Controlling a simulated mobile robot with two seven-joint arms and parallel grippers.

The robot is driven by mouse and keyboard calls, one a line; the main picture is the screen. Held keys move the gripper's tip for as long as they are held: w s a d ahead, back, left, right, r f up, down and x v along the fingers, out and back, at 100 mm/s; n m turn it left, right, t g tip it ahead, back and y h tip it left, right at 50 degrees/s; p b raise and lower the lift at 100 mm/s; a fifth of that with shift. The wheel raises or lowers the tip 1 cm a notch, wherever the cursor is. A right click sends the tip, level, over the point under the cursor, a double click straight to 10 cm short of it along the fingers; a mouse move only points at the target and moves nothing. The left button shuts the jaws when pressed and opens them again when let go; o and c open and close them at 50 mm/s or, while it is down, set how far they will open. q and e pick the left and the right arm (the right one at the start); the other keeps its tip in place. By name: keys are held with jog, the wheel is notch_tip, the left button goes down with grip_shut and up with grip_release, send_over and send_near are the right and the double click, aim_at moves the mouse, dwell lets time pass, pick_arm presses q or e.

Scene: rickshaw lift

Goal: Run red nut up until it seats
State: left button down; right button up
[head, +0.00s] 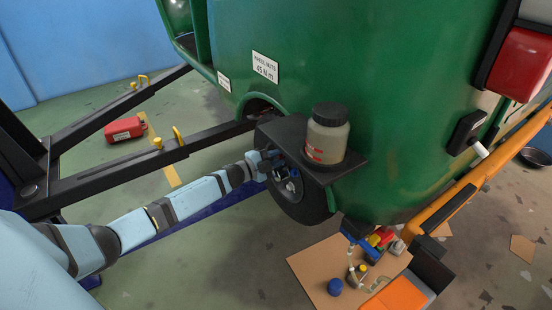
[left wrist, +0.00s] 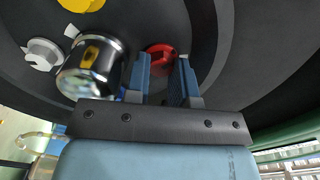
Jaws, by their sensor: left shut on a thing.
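The red nut (left wrist: 159,57) shows in the left wrist view on the dark wheel face, between the fingertips of my left gripper (left wrist: 162,66). The gripper is shut on it, with a finger on each side. How far the nut is from its seat cannot be seen. In the head view my left gripper (head: 279,172) reaches in at the wheel (head: 304,205) under the green body, and the red nut is hidden there. My right gripper is not in view.
A shiny hub (left wrist: 90,66) and a white nut (left wrist: 44,52) sit close left of the fingers. A black shelf (head: 330,171) with a jar (head: 327,136) overhangs the wheel. A cardboard sheet (head: 312,270) with loose items lies below.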

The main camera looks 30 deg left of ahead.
pick_arm(q)
jog(key=shift+m, duration=0.6)
jog(key=shift+f, duration=0.1)
jog(key=c, duration=1)
grip_release()
jog(key=shift+s, duration=0.1)
jog(key=shift+o, duration=0.2)
